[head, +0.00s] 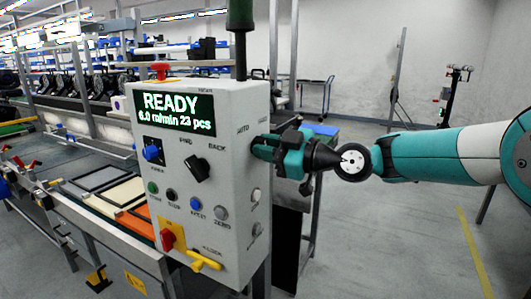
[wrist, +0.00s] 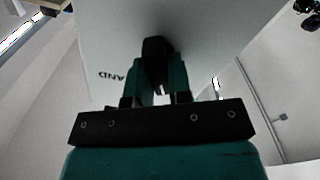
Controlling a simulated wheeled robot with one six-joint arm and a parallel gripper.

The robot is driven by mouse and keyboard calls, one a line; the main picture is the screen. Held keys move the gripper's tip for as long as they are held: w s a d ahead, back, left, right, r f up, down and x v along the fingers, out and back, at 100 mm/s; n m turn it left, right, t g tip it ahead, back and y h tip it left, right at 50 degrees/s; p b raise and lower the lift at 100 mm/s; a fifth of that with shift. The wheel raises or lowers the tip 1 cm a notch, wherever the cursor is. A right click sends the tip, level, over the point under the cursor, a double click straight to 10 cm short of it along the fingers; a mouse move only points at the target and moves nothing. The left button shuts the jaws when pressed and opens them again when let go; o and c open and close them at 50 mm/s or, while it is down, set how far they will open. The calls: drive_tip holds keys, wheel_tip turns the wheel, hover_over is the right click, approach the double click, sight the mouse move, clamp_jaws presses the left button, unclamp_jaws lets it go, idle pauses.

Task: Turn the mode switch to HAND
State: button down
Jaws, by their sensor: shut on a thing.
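The grey control box (head: 205,185) stands in the middle of the head view, with a screen reading READY. The mode switch is on its right side face, beneath an AUTO label (head: 243,128); my gripper hides it in the head view. In the wrist view the switch is a black knob (wrist: 157,52), and a partly cut-off, inverted label reading "AND" (wrist: 111,77) lies to its left. My gripper (head: 256,147) reaches in from the right, its teal fingers on either side of the knob, shut on it. The knob's exact pointing direction is unclear.
The front face carries a blue knob (head: 153,151), a black FWD/BACK selector (head: 197,168), several push buttons, a red knob (head: 168,239) and a yellow handle (head: 204,260). Lower on the side face is a round grey part (head: 256,195). Open floor lies to the right.

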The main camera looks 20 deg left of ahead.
drive_tip(key=m+b, duration=0.1)
drive_tip(key=m, duration=0.1)
drive_tip(key=shift+f+m, duration=0.1)
drive_tip(key=shift+m, duration=0.3)
drive_tip(key=m, duration=0.3)
drive_tip(key=shift+w+m, duration=0.1)
drive_tip(key=shift+m, duration=0.2)
drive_tip(key=m, duration=0.4)
drive_tip(key=shift+w, duration=0.1)
drive_tip(key=shift+m+p, duration=0.65)
drive_tip(key=shift+m, duration=0.95)
drive_tip(key=c, duration=1)
unclamp_jaws()
drive_tip(key=shift+c, duration=0.2)
